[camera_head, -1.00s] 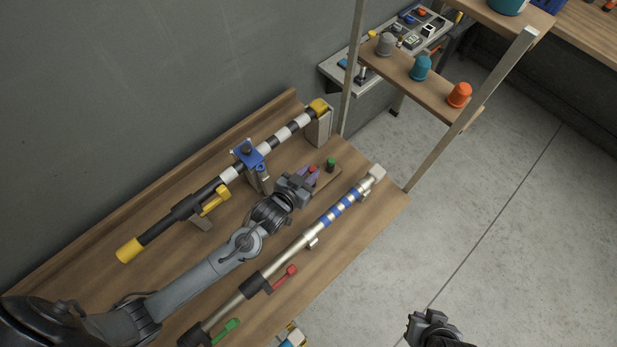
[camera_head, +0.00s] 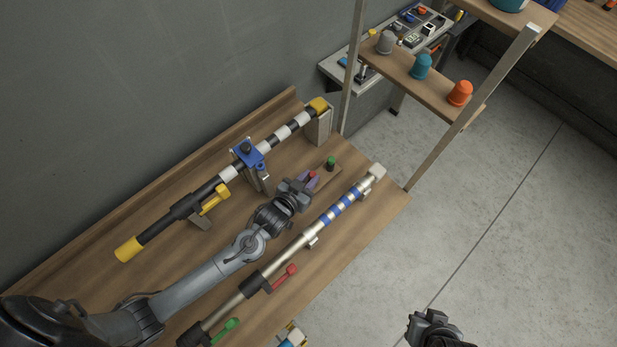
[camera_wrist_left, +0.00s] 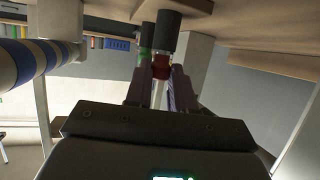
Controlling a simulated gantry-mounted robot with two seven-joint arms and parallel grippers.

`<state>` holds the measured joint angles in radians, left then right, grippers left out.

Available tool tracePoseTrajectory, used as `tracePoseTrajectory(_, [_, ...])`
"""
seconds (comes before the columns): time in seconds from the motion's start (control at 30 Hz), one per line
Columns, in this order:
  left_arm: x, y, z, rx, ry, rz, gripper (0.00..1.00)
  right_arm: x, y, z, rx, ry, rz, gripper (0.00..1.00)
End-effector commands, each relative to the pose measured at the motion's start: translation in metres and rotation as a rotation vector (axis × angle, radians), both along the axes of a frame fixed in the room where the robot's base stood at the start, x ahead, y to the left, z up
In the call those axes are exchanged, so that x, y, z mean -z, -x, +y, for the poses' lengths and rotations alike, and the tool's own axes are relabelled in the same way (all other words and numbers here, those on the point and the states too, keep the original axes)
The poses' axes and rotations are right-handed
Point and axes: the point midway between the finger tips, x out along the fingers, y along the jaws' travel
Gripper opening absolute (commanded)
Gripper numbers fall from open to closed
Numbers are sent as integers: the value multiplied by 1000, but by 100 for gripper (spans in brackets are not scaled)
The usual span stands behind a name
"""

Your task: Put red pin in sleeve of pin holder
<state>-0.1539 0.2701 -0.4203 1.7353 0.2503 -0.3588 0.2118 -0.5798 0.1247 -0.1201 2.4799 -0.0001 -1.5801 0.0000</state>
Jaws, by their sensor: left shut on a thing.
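My left gripper (camera_head: 309,181) is over the small wooden pin holder (camera_head: 328,175) on the bench. It is shut on the red pin (camera_head: 312,175), which also shows between the fingertips in the left wrist view (camera_wrist_left: 161,67). In that view a dark sleeve (camera_wrist_left: 167,32) is in line with the red pin's end; I cannot tell how deep the pin is in it. A green pin (camera_head: 331,162) stands upright at the holder's far end. My right gripper (camera_head: 427,326) is at the bottom edge, over the floor, empty as far as visible.
A black-and-white striped pole with yellow ends (camera_head: 294,126) lies behind the arm, with a blue clamp (camera_head: 247,154). A silver pole with blue bands (camera_head: 311,232) lies in front, with red and green levers. A shelf with coloured cups (camera_head: 421,66) stands beyond the bench.

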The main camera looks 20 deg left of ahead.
Motion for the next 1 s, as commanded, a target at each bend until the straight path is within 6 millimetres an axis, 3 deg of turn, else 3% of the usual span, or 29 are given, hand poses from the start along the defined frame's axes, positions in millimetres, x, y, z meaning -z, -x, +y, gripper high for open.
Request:
tracePoseTrajectory(0.07, [0,0,0,0,0,0,0,0,0,0,2,-2,0,0])
tracePoseTrajectory(0.1, [0,0,0,0,0,0,25,0,0,1,1,-2,0,0])
tracePoseTrajectory(0.27, [0,0,0,0,0,0,49,0,0,1,4,-7,0,0])
tracePoseTrajectory(0.57, [-1,0,0,0,0,0,49,-1,0,2,6,-8,0,0])
tracePoseTrajectory(0.77, [-16,1,0,1,-1,0,49,-6,0,2,6,-8,0,0])
tracePoseTrajectory(1.0, [-28,42,5,1,0,3,49,-6,0,1,1,-2,0,0])
